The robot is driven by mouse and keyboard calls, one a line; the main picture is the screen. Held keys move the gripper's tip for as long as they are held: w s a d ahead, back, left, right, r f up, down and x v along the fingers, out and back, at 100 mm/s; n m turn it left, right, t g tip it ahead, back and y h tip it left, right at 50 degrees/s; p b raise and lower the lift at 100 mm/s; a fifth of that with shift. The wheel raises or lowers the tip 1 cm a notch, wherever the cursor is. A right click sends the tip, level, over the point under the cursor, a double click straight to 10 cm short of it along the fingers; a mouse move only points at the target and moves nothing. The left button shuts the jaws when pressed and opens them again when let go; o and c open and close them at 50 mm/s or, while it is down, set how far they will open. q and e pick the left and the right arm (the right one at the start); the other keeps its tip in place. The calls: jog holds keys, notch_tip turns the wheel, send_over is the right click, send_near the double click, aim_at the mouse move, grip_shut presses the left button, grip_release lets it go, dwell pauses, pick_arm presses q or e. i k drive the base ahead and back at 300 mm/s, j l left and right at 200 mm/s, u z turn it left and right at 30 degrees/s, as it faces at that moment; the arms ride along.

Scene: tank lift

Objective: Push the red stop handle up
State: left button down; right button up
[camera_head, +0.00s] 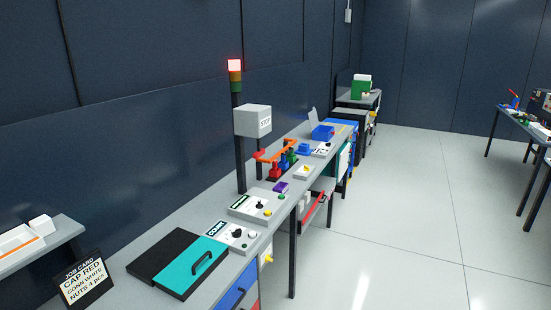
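A small red part (258,158) hangs below the box and looks like the stop handle, pointing down. The lamp at the top of the post (235,65) glows red. Neither of my grippers is in view.
The long grey bench holds a teal panel with a black handle (193,265), control boxes (257,205), and red, green and blue parts (288,158). A job card (84,283) stands at the lower left. The floor (420,220) to the right is clear.

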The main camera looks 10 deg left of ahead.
aim_at(260, 152)
jog(key=i+l, duration=0.2)
jog(key=i, duration=0.2)
jog(key=i+l, duration=0.2)
jog(key=i, duration=0.2)
jog(key=i+l, duration=0.2)
jog(key=i, duration=0.2)
jog(key=i+l, duration=0.15)
jog(key=i, duration=0.25)
jog(key=i+j, duration=0.2)
jog(key=i, duration=0.3)
jog(key=i+j, duration=0.15)
jog(key=i, duration=0.35)
jog(key=i+j, duration=0.3)
jog(key=j, duration=0.2)
jog(key=i+l, duration=0.15)
jog(key=i, duration=0.3)
